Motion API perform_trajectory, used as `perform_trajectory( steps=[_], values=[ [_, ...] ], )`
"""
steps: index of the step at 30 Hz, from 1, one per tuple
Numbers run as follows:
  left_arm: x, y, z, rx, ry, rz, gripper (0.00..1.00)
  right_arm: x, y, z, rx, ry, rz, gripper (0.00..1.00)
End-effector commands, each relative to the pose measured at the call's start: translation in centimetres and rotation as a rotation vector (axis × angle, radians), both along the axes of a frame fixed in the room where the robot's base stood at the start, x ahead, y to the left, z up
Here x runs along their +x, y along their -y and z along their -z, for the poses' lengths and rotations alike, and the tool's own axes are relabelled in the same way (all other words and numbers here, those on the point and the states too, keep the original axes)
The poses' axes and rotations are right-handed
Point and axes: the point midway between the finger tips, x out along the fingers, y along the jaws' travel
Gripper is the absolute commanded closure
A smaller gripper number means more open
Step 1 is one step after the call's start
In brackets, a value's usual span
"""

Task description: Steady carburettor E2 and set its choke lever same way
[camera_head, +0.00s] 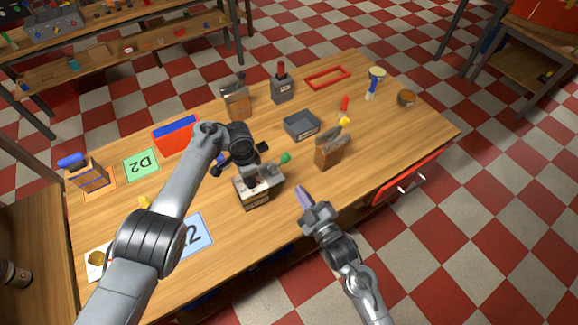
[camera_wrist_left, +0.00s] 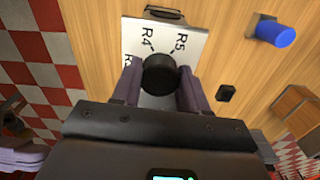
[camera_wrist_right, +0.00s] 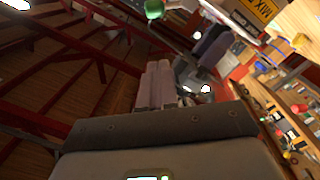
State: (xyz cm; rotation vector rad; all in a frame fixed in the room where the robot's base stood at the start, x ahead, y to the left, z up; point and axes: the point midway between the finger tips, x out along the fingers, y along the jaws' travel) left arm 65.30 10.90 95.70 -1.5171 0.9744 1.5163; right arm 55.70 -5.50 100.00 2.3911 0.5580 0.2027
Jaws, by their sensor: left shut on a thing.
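The carburettor-like unit (camera_head: 253,197), a box with a grey top, stands near the table's front edge. A lever with a green knob (camera_head: 285,157) rises beside it; the green ball (camera_wrist_right: 153,8) also shows in the right wrist view, near a yellow label reading MIX (camera_wrist_right: 262,10). My left gripper (camera_head: 262,172) is over the unit. In the left wrist view it is shut on a round black knob (camera_wrist_left: 161,74) on a pale plate marked R4 and R5. My right gripper (camera_head: 303,192) is off the front edge, right of the unit, fingers together and empty. I cannot read an E2 label.
A brown-and-grey block (camera_head: 331,150) stands right of the unit, and a grey tray (camera_head: 301,125) behind it. A blue-bordered card (camera_head: 192,235) lies to the left, a green D2 card (camera_head: 141,165) farther left. A red-and-blue box (camera_head: 172,135) stands behind my left arm.

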Motion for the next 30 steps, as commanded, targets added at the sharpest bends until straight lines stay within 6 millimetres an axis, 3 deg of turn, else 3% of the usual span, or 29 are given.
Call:
perform_trajectory(
  steps=[15, 21, 30],
  values=[
    [-0.1, 0.1, 0.3, -0.001, -0.004, 0.000, 0.99, 8.4, -3.8, 0.3, 0.000, -0.001, 0.001, 1.00],
    [-0.1, 0.0, 0.2, 0.000, -0.003, 0.000, 0.99, 10.1, -3.5, 1.4, 0.000, 0.001, 0.001, 1.00],
    [-0.1, 0.0, 0.2, 0.000, -0.003, 0.000, 0.99, 11.0, -3.4, 2.1, 0.000, 0.000, 0.000, 1.00]
  ],
)
